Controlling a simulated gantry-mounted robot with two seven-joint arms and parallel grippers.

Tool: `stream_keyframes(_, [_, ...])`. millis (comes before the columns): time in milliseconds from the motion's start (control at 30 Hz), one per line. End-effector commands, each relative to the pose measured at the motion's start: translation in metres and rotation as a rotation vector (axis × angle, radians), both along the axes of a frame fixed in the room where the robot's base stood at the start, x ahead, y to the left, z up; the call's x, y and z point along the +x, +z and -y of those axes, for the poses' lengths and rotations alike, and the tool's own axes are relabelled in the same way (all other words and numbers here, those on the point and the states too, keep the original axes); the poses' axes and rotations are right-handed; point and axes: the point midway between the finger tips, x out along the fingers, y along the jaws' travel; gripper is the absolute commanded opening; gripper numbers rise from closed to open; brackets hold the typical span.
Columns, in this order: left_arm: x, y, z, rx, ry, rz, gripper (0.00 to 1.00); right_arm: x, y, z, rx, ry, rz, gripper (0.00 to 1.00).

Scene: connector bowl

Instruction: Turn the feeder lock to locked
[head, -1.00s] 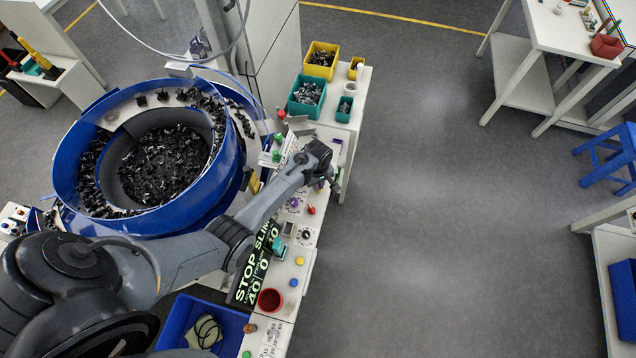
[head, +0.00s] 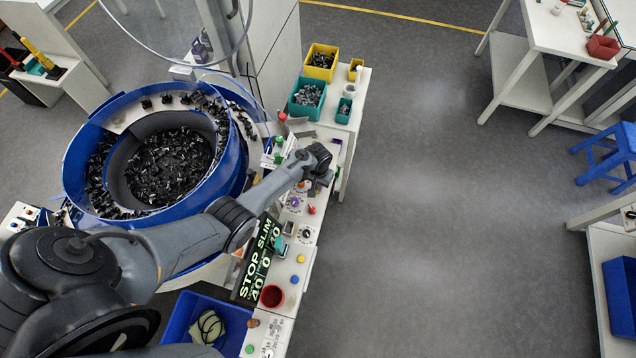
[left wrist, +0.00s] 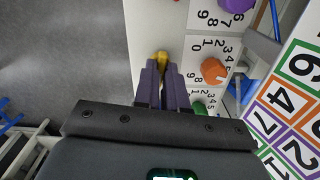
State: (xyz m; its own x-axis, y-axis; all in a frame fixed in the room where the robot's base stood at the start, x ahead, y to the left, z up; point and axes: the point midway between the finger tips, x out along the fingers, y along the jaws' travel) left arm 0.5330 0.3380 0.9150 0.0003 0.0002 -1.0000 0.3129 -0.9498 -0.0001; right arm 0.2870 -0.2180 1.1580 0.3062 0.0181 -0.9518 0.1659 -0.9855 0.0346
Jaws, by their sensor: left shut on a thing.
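My left gripper (head: 322,180) is over the right edge of the narrow white control bench in the head view, its fingers mostly hidden under the wrist. In the left wrist view its purple fingers (left wrist: 162,88) are shut on a small yellow piece (left wrist: 162,58), of which only the end shows at the tips. It sits at the panel's edge, beside the dials. I see no label that names it as the feeder lock, and its turned position cannot be read. My right gripper is not in view.
An orange knob (left wrist: 213,70), a green knob (left wrist: 200,108) and a purple knob (left wrist: 235,4) stand close to the fingers. The blue feeder bowl (head: 80,190) holds black parts. Yellow (head: 320,72) and teal bins (head: 296,108) stand behind. Open floor lies right of the bench.

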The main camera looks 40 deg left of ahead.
Motion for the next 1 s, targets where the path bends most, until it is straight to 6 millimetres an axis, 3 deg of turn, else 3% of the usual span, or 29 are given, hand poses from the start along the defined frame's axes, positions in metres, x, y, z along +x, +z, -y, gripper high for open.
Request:
stream_keyframes(500, [0.0,0.0005,-0.0006,0.001,-0.45,-0.001,0.0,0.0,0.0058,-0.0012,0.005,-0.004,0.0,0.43])
stream_keyframes(1000, [-0.0003,0.0,-0.0004,0.001,-0.636,-0.001,0.0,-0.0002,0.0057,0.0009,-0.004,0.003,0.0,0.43])
